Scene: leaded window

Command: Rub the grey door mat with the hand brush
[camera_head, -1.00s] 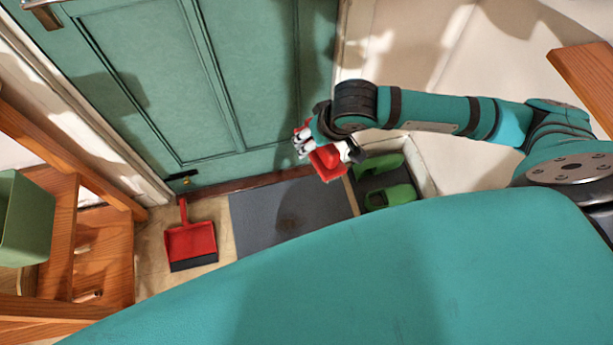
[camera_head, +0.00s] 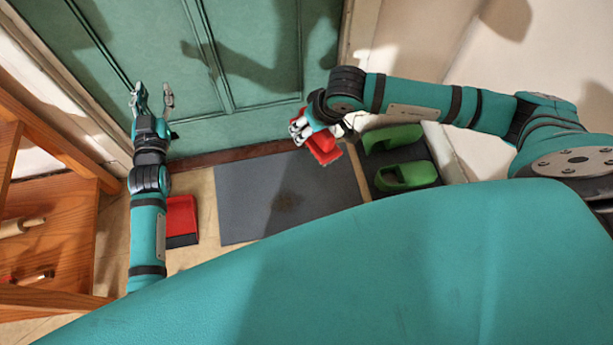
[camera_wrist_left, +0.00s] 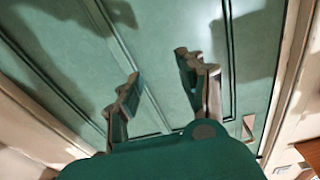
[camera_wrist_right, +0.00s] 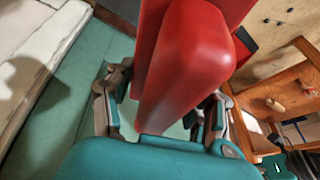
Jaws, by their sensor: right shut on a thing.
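My right gripper (camera_head: 311,130) is shut on the red hand brush (camera_head: 323,148), near the mat's far right corner. The brush appears held above the mat; its bristles are hidden in the head view. In the right wrist view the red brush (camera_wrist_right: 190,65) fills the space between the fingers. My left gripper (camera_head: 152,99) is open and empty in front of the door, also in the left wrist view (camera_wrist_left: 160,95).
A red dustpan (camera_head: 181,215) lies on the floor left of the mat, partly behind my left arm. Green slippers (camera_head: 406,177) stand on a dark tray right of the mat. A wooden shelf (camera_head: 60,250) with a rolling pin (camera_head: 20,226) stands at the left.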

